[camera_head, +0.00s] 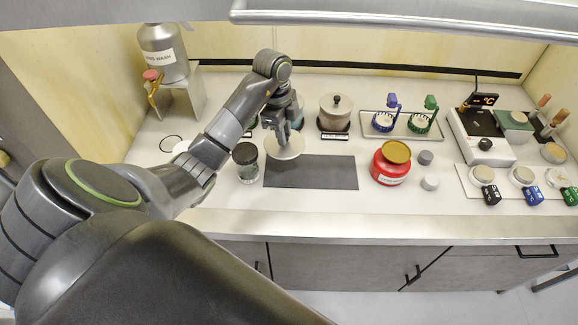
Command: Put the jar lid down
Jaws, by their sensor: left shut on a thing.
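My left gripper (284,125) points down and is shut on the jar lid (285,148), a pale round disc. The lid is above the back left part of a dark grey mat (325,175); I cannot tell whether it touches anything below. Most of the lid's grip point is hidden by the fingers. A jar with a knobbed lid (335,104) stands behind and to the right of the gripper. My right gripper is not in view.
A glass jar with a black top (246,161) stands close left of the mat. A red jar with a gold lid (391,163) stands to its right, beside small grey and white cylinders. A tray (401,137) with blue and green items is behind. The mat's front is bare.

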